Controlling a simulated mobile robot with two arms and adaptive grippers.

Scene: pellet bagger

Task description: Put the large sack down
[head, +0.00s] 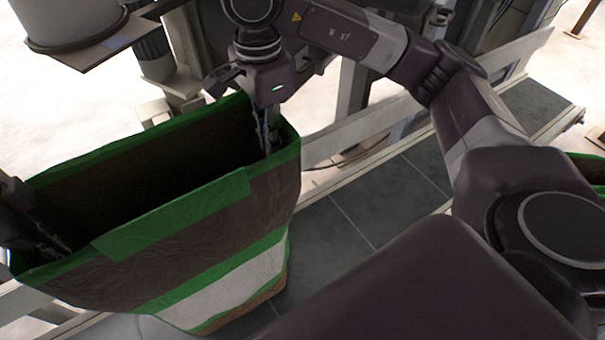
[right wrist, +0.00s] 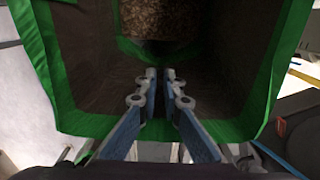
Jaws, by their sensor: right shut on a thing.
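The large sack (head: 225,235), brown with green bands and a white stripe, hangs open-mouthed at the left of the head view. My right gripper (head: 268,143) is shut on the right side of its rim. In the right wrist view the fingers (right wrist: 160,75) are close together at the green rim, and brown granular contents (right wrist: 160,18) show deep in the sack. My left gripper (head: 45,242) is at the left end of the rim, partly cut off by the picture edge; its jaws are unclear. Whether the sack's bottom touches the floor cannot be told.
Grey floor tiles (head: 350,222) lie clear right of the sack. A pale rail (head: 375,118) and machine frame run behind it. A white cylindrical container (head: 70,22) stands at upper left. Another green-edged sack (head: 586,165) shows at the right edge.

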